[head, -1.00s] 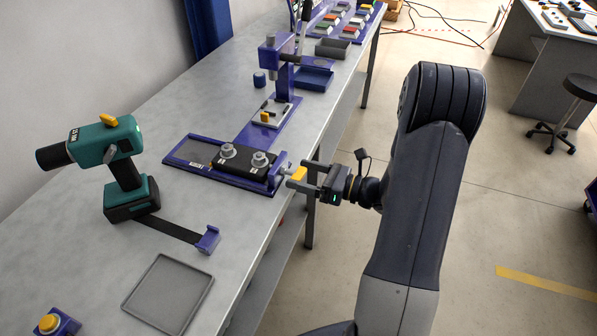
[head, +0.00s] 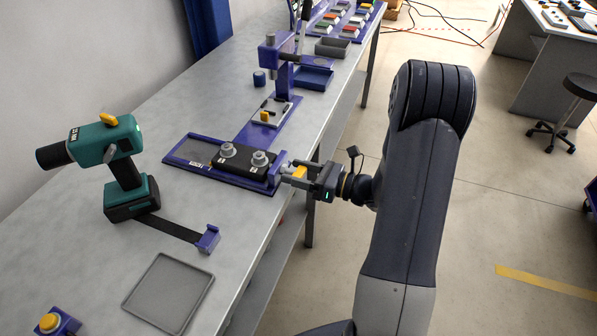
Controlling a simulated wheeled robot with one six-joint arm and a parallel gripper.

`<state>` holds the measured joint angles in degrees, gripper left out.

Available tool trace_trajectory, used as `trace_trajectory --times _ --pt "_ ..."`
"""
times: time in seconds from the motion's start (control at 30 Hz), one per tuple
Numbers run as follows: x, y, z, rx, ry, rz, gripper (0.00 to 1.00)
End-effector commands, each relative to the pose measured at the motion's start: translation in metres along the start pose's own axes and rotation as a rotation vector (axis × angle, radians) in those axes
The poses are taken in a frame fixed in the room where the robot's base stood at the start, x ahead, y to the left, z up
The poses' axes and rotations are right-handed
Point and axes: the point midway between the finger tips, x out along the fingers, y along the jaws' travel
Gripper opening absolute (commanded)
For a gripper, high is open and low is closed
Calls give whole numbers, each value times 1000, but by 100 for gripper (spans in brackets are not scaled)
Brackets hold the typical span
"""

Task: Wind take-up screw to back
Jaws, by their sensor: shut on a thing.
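The take-up screw (head: 285,170) sticks out of the right end of a blue fixture with a black block (head: 240,164) on the bench. Its yellow head (head: 299,172) sits between the fingers of my gripper (head: 295,175). My gripper is shut on the yellow head, coming from the right over the bench edge. The fingers hide part of the screw.
A green cordless tool (head: 122,165) stands on the left of the bench (head: 110,245). A grey tray (head: 168,292) and a yellow button box (head: 56,322) lie in front. A blue press (head: 284,72) stands behind the fixture.

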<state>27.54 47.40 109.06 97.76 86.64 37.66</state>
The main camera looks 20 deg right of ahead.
Motion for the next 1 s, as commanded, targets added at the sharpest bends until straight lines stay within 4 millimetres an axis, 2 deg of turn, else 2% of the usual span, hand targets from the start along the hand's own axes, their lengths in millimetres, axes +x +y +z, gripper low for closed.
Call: trace_trajectory --times 0.17,0.5,0.87,0.9,1.0 --pt "0 0 -1 -12 0 0 37" --pt "0 0 -3 -241 0 0 37" --pt "0 1 0 -268 1 0 37" --pt "0 1 0 -268 1 0 62" --pt "0 1 0 -268 1 0 71"
